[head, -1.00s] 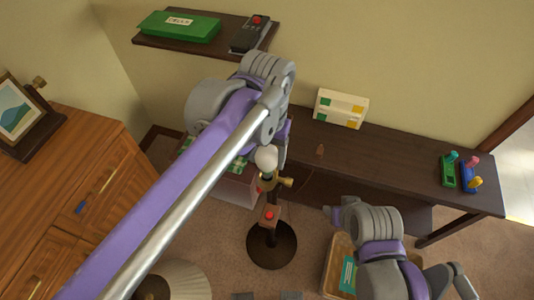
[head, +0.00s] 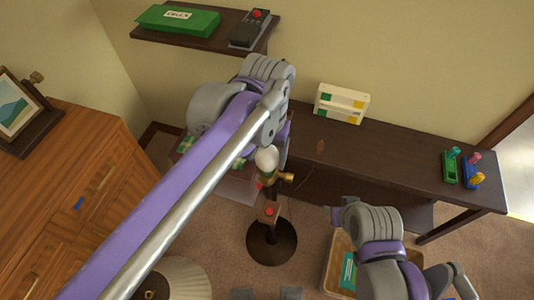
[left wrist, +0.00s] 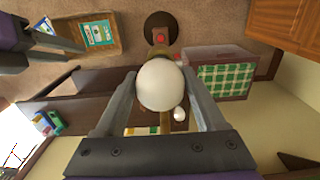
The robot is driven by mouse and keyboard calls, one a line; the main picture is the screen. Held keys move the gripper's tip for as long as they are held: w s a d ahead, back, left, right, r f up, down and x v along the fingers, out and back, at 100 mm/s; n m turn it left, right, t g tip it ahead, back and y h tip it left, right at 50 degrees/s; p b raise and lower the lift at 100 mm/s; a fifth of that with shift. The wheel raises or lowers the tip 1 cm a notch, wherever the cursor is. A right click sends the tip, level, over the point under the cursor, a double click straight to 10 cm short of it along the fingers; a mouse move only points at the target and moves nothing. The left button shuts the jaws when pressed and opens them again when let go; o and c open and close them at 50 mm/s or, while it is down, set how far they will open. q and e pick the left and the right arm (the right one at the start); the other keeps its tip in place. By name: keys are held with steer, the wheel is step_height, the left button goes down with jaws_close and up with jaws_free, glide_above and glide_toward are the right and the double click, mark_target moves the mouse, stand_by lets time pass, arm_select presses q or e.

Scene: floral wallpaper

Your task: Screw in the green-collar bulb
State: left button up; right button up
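A round white bulb (head: 267,160) is at the top of a dark lamp stand (head: 271,243) with a brass fitting (head: 287,177) and a red button. In the left wrist view the bulb (left wrist: 160,85) sits between my left gripper's (left wrist: 160,78) two fingers, which appear to touch its sides. In the head view my left arm covers much of the gripper. My right gripper (head: 336,213) is at the lower right, away from the stand; its fingers are not clear.
A dark bench (head: 400,165) runs behind the stand, with a white box (head: 341,104) and coloured pegs (head: 462,168). A second, smaller-looking white bulb (left wrist: 180,114) shows in the left wrist view. A wooden crate (head: 329,277) stands below my right arm. A wooden cabinet (head: 95,190) is at left.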

arm_select(q)
steer(key=o, duration=0.4)
steer(key=shift+c, duration=0.2)
steer(key=shift+r, duration=0.15)
step_height(320, 180, up, 11)
steer(key=shift+f+p, duration=0.2)
steer(key=shift+p, duration=0.15)
